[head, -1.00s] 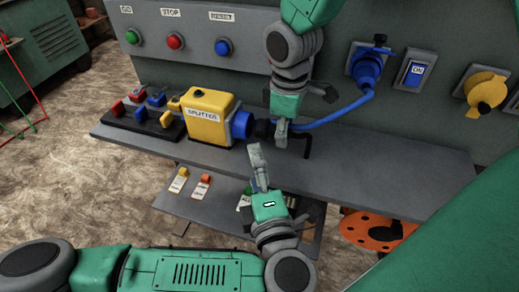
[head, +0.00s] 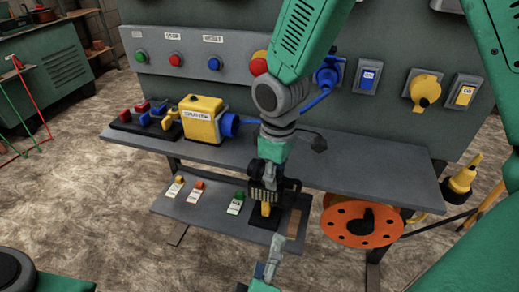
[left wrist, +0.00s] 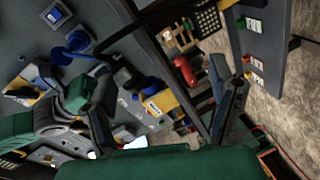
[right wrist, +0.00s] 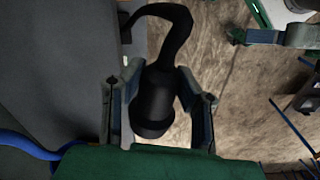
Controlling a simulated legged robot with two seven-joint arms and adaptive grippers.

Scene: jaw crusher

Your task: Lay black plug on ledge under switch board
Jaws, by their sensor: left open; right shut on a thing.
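The black plug (right wrist: 155,100) sits between the fingers of my right gripper (right wrist: 158,112), which is shut on it. Its black cable curves away at the top of the right wrist view. In the head view my right gripper (head: 270,178) is at the front edge of the grey ledge (head: 370,175), and the plug is mostly hidden there. The ledge runs under the switch board (head: 390,120). My left gripper (head: 268,268) is open and empty below the lower shelf, near the bottom of the head view.
The yellow splitter (head: 201,120) with its blue socket (head: 230,124) stands left on the ledge. A black piece (head: 318,143) lies farther right. The lower shelf (head: 215,207) holds coloured tags. An orange disc (head: 362,222) is right below. The ledge's right part is clear.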

